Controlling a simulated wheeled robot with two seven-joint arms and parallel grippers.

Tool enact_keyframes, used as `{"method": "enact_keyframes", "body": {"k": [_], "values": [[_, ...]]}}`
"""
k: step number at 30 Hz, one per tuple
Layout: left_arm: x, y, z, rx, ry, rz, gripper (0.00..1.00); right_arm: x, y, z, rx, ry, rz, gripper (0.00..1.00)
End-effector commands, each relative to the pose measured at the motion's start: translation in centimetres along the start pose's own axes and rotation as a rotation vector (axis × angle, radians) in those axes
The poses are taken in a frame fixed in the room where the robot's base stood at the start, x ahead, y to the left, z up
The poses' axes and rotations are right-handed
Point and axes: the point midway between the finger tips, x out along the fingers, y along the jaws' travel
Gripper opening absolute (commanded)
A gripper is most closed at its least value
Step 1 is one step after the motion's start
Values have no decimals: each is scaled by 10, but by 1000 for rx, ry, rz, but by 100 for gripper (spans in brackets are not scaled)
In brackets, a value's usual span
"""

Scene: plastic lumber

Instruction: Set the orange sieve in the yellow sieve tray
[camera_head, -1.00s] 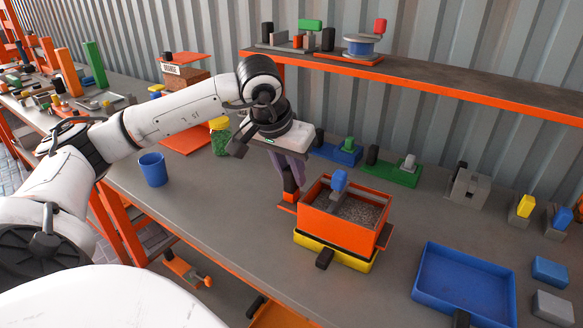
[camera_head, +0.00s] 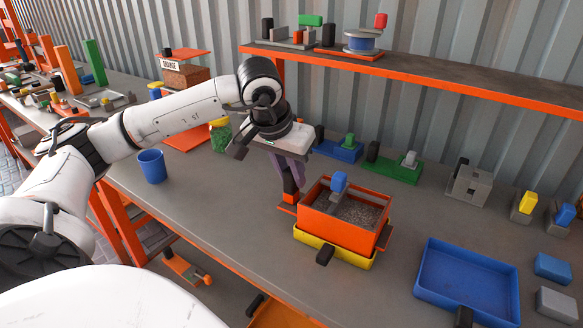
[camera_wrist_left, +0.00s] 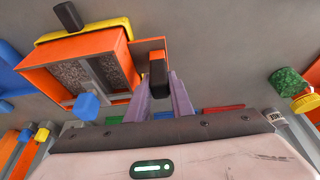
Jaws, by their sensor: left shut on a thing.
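The orange sieve (camera_head: 335,229) is an open box with dark grey grains in it and a grey bar with a blue knob (camera_head: 339,181) across it. It sits level over the yellow sieve tray (camera_head: 338,252), whose rim shows below its front wall. I cannot tell whether it rests fully in the tray. My left gripper (camera_head: 291,188) points down at the sieve's left side, shut on its black handle. In the left wrist view the fingers (camera_wrist_left: 160,95) close around that handle, with the sieve (camera_wrist_left: 60,83) and part of the yellow tray (camera_wrist_left: 82,28) beyond. My right gripper is not in view.
A blue tray (camera_head: 425,292) lies to the right, and a blue cup (camera_head: 152,166) stands to the left. A green jar (camera_head: 220,137) and several small blocks stand behind. An orange-edged shelf (camera_head: 420,79) runs along the back. The bench between cup and sieve is clear.

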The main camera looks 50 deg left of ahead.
Motion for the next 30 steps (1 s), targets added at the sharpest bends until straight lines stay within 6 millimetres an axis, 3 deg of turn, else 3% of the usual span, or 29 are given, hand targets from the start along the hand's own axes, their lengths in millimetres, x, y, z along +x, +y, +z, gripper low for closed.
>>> {"method": "enact_keyframes", "body": {"k": [2,3,6,18,30], "values": [[1,0,0,-1,3,1,0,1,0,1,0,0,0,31],[0,0,-1,-1,4,1,27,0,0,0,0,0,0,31],[0,0,0,-1,3,1,42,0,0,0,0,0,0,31],[-1,0,0,1,0,0,42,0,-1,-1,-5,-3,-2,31],[-80,0,-1,0,6,2,42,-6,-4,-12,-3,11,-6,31]]}}
